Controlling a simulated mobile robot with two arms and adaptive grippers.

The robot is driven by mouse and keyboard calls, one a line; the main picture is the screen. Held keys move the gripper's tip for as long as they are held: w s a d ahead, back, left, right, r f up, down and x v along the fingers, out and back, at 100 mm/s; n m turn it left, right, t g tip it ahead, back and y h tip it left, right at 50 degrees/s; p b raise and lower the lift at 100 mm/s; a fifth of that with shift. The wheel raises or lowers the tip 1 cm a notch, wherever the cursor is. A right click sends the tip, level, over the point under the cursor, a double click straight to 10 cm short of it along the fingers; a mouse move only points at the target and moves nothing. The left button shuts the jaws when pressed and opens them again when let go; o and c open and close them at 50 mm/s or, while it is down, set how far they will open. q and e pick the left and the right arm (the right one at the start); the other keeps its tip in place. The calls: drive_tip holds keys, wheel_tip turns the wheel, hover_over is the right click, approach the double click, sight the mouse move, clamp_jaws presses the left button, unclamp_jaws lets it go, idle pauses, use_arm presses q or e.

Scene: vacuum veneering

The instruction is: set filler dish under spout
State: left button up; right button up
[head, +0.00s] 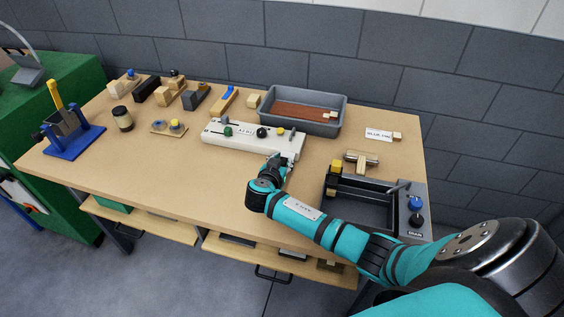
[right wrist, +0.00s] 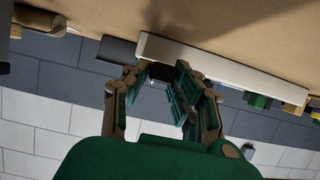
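My right gripper (head: 280,160) is at the front edge of the long white panel block (head: 222,139), right of its middle. In the right wrist view its fingers (right wrist: 163,78) are apart, close to the white block (right wrist: 220,70), with a small dark part showing between them. I cannot tell whether they touch it. A dark frame unit (head: 345,211) with a blue knob (head: 415,204) and a grey spout-like bar (head: 398,188) stands at the right of the bench. I cannot pick out a filler dish for certain. My left gripper is not in view.
A grey tray (head: 340,103) with a reddish-brown sheet is behind the white block. A blue stand (head: 75,143), a dark jar (head: 122,119) and several blocks are at the left. A wooden cylinder (head: 361,158) lies behind the frame unit. The front left bench top is clear.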

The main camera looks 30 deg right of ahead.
clamp_jaws()
drive_tip(key=shift+w+d+f+b, duration=0.1)
drive_tip(key=shift+w+d+b, duration=0.15)
drive_tip(key=shift+b, duration=0.25)
drive_tip(key=shift+w+d+b, duration=0.55)
drive_tip(key=shift+d+b, duration=0.1)
drive_tip(key=shift+b, duration=0.1)
drive_tip(key=shift+w+d, duration=0.15)
drive_tip(key=o, duration=0.8)
unclamp_jaws()
